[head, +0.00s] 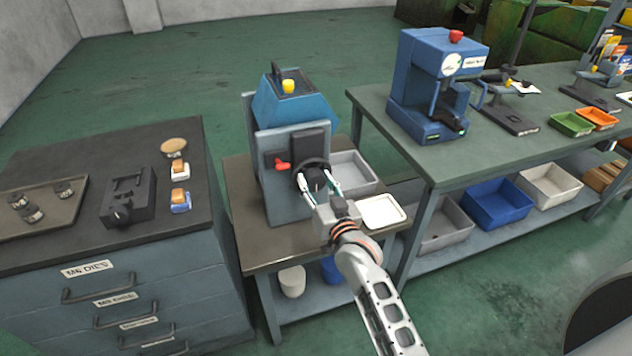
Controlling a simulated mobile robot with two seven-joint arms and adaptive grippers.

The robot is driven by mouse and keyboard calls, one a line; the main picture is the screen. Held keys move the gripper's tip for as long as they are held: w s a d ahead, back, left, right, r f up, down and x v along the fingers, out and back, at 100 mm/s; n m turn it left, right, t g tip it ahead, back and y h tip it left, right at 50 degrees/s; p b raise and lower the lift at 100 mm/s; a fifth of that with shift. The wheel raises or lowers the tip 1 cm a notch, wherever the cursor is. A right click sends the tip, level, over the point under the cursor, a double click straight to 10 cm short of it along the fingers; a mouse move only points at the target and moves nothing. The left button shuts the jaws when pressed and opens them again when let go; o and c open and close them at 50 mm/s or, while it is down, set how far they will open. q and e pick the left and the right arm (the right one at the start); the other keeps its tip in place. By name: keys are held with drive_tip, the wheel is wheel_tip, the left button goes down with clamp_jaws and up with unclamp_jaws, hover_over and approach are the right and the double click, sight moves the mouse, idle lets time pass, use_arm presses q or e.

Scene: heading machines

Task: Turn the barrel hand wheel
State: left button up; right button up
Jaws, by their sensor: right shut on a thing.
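The barrel hand wheel (313,164) is a dark round wheel on the front of a small blue and grey machine (289,190). The machine stands on a small table in the middle of the head view. My right gripper (318,185) reaches in from the lower right, with its fingers at the wheel's front. It is shut on the wheel, and its fingers hide part of the wheel and hub. My left gripper is not in view.
A grey bin (350,172) and a white tray (382,211) lie close to my right gripper on the small table (262,253). A drawer cabinet (190,262) stands at left. A bench (440,165) with a blue press (436,75) stands at right.

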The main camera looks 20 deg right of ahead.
drive_tip(key=o, duration=1.1)
drive_tip(key=shift+o, duration=0.2)
drive_tip(key=s, duration=1.2)
drive_tip(key=shift+d, duration=0.3)
